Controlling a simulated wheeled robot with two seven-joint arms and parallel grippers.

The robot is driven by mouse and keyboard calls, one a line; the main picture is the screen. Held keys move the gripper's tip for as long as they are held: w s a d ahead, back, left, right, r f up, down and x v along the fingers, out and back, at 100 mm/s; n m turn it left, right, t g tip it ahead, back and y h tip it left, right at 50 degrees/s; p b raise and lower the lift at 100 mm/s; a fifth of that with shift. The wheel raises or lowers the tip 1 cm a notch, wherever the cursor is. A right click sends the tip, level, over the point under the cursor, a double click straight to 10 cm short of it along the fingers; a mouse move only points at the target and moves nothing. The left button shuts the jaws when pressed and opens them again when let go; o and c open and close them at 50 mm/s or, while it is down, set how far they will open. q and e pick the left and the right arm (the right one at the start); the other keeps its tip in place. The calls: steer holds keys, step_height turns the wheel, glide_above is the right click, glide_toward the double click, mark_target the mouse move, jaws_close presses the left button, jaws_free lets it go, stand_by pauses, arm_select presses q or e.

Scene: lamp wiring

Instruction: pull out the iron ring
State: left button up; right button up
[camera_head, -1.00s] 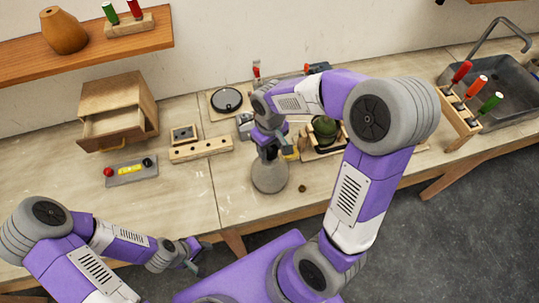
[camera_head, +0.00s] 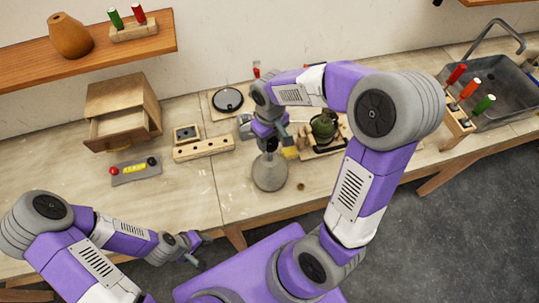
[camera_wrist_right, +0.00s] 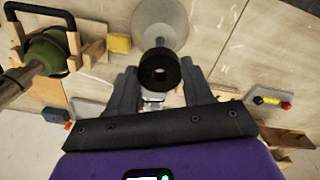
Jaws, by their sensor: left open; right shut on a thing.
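In the head view, the right gripper (camera_head: 270,142) is just above a grey round flask-like body (camera_head: 270,174), which also shows beyond the ring in the wrist view (camera_wrist_right: 160,20). I cannot tell whether the ring still touches this body. My left gripper (camera_head: 196,252) is open and empty near the table's front edge.
A green round object (camera_head: 323,128) stands in a wooden holder right of the right gripper, with a yellow block (camera_head: 290,153) nearby. A wooden block with holes (camera_head: 204,149), a switch panel (camera_head: 135,170) and a small drawer cabinet (camera_head: 122,108) stand to the left. The front-left table is clear.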

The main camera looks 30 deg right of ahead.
step_height(320, 180, up, 6)
steer(key=p, duration=0.4)
steer(key=shift+p, duration=0.3)
stand_by(0.3)
